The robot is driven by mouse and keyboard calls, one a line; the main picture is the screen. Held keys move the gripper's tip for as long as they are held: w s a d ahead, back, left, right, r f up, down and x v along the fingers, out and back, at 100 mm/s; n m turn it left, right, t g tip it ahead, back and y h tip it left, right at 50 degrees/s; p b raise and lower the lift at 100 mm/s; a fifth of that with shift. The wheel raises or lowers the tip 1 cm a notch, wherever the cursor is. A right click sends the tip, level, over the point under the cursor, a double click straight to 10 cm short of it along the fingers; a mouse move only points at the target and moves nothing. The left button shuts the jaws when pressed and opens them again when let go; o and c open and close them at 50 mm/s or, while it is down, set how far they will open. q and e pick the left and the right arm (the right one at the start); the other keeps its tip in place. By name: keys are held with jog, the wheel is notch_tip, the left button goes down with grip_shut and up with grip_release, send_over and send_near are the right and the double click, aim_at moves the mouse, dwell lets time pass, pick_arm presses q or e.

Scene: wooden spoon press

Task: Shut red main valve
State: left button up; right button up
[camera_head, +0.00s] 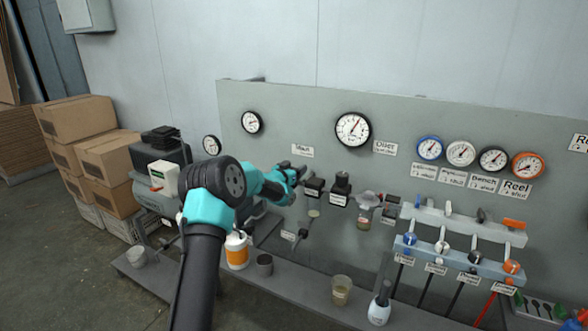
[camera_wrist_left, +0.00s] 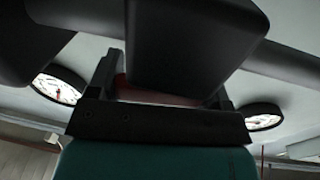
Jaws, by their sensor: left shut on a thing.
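My left gripper (camera_head: 292,173) is at the panel just below the "Main" label (camera_head: 302,150). In the left wrist view its fingers (camera_wrist_left: 165,90) are shut around a red part, the red main valve handle (camera_wrist_left: 160,98), of which only a thin strip shows. A large black block covers much of that view in front of the handle. In the head view the handle is hidden behind my gripper, so its angle cannot be told. My right gripper is in neither view.
Black regulator blocks (camera_head: 340,190) and a clear bowl (camera_head: 363,212) sit right of my gripper. Gauges (camera_head: 352,129) line the grey panel (camera_head: 440,115). Bottles and cups (camera_head: 237,251) stand on the ledge below. A manifold with coloured knobs (camera_head: 460,260) is at the right, boxes (camera_head: 108,155) at the left.

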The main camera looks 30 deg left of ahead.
pick_arm(q)
jog(key=shift+s+d+f+m+g+h, duration=0.1)
jog(key=shift+m+g+h, duration=0.25)
jog(key=shift+m+h, duration=0.9)
jog(key=shift+d+m+g+h, duration=0.1)
jog(key=shift+m+g+h, duration=0.45)
jog(key=shift+h, duration=1.2)
jog(key=shift+s+d+m+g+h, duration=0.15)
jog(key=shift+m+g+h, duration=0.45)
jog(key=shift+m+h, duration=0.45)
jog(key=shift+d+m+g+h, duration=0.15)
jog(key=shift+m+g+h, duration=0.6)
jog(key=shift+h, duration=0.5)
jog(key=shift+m, duration=0.3)
jog(key=o, duration=0.9)
jog(key=v, duration=1.7)
jog(key=shift+a, duration=0.2)
